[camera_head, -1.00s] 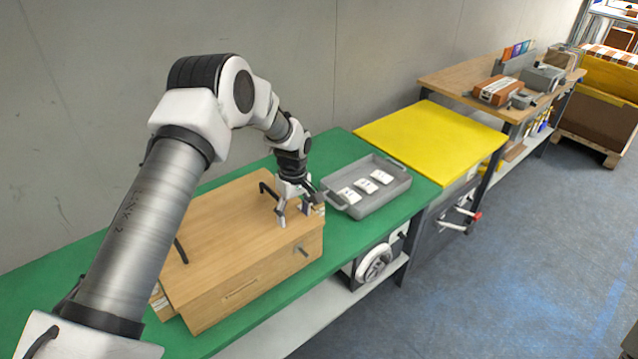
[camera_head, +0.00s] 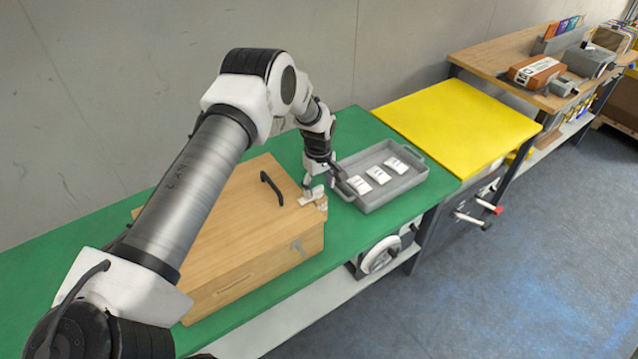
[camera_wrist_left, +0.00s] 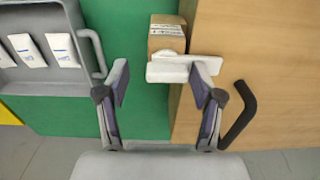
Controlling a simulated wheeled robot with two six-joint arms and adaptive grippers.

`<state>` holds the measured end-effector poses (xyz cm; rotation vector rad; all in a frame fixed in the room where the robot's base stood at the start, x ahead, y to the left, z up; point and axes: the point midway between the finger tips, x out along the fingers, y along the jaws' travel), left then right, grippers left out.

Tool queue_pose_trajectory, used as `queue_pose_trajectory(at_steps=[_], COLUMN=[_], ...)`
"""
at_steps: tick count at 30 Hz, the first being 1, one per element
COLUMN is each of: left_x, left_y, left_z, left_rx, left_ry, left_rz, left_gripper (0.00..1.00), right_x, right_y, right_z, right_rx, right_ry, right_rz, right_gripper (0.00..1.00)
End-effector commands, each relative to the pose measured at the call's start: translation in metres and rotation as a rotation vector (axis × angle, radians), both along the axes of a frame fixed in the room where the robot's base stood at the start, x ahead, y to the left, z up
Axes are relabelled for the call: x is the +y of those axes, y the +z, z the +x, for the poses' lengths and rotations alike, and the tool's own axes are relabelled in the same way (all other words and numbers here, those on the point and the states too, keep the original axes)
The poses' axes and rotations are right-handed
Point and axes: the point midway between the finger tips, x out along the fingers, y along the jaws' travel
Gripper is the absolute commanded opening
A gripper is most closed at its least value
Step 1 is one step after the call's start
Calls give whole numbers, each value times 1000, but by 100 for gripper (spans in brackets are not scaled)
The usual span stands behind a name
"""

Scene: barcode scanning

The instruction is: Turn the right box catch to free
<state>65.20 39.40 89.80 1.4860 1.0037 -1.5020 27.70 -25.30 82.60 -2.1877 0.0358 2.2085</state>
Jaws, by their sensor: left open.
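The wooden box (camera_head: 245,225) stands on the green bench with its lid down. At its right end is a small labelled block (camera_head: 322,204), also in the left wrist view (camera_wrist_left: 167,36). A pale bar-shaped piece, seemingly the right catch (camera_head: 311,195), lies at this block. In the left wrist view the catch (camera_wrist_left: 172,71) reaches from the block across to the box lid edge. My left gripper (camera_wrist_left: 160,82) is open above it. Its right finger overlaps the catch's right end; contact cannot be told. Its left finger is over green bench, apart. My right gripper is not in view.
A black handle (camera_head: 271,188) rises from the lid. A grey tray (camera_head: 385,193) with white packets stands close to the right of the gripper. A yellow-topped table (camera_head: 455,125) is beyond. Green bench (camera_head: 345,235) is bare in front of the tray.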

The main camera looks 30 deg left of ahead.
Motion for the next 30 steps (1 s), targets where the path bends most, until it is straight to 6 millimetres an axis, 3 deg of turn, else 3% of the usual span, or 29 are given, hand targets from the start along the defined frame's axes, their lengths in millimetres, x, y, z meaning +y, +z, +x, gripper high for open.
queue_pose_trajectory(at_steps=[3, 8, 9, 23, 30], left_x=[0, 0, 0, 0, 0], left_y=[0, 1, 0, -2, -4], left_z=[0, 0, -1, -2, -2], left_rx=[0, 0, 1, 5, 5], left_ry=[0, 0, 0, -17, -109], left_rz=[0, -1, -1, -1, -3], left_gripper=[67, 10, 7, 7, 7], right_x=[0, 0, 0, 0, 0], right_y=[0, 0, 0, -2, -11], right_z=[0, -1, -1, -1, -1], right_rx=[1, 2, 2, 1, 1], right_ry=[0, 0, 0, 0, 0], right_rz=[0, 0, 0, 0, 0], right_gripper=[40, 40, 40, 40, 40])
